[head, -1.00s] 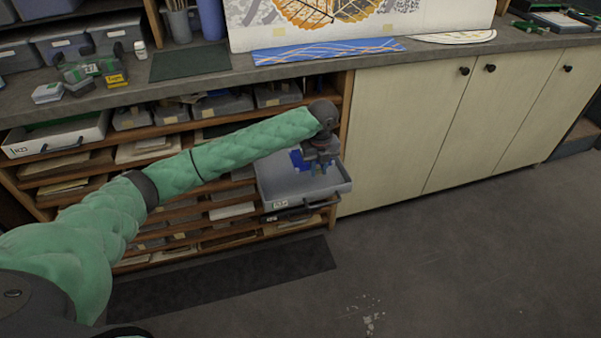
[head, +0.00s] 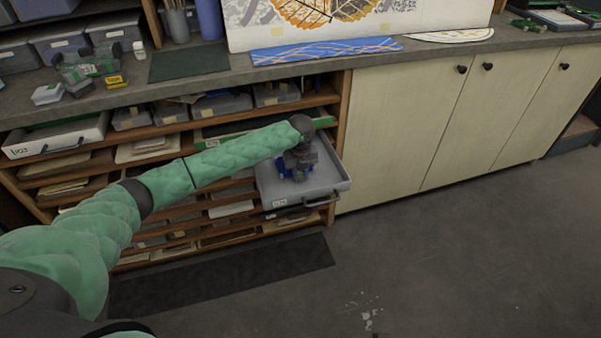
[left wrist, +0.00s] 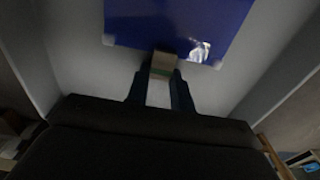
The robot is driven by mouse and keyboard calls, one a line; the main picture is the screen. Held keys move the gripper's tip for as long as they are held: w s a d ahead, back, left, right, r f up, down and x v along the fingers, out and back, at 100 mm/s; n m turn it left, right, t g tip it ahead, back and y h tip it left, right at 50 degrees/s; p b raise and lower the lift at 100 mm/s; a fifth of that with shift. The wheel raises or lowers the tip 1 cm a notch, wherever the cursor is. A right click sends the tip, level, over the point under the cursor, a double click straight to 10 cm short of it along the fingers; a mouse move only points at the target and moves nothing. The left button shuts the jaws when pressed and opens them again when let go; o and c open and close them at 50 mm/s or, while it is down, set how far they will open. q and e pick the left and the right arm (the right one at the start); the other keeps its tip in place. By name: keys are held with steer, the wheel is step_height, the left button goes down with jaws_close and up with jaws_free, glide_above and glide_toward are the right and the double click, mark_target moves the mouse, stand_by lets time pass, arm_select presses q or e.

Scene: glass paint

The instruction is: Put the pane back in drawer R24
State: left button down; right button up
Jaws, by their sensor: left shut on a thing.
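The blue pane (head: 285,171) is in or just above the open grey drawer (head: 327,184), partly hidden by my left gripper. My left gripper (head: 295,175) reaches down into the drawer and is shut on the pane's edge. In the left wrist view the pane (left wrist: 180,22) shows deep blue with pale corners and a bright glint. The drawer's pale floor and side walls surround the pane there. The drawer label is too small to read surely. My right gripper is not in view.
The drawer juts from a wooden rack (head: 180,215) of shelves and trays. Another white drawer (head: 57,140) sticks out at the left. Cream cupboards (head: 400,130) stand to the right. The worktop above holds boxes and artwork.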

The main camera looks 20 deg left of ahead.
arm_select(q)
steer(key=c, duration=1.2)
jaws_free()
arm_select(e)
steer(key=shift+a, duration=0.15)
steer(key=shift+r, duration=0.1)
arm_select(q)
step_height(320, 180, up, 8)
steer(key=shift+b, duration=0.55)
step_height(320, 180, up, 4)
steer(key=shift+r, duration=0.1)
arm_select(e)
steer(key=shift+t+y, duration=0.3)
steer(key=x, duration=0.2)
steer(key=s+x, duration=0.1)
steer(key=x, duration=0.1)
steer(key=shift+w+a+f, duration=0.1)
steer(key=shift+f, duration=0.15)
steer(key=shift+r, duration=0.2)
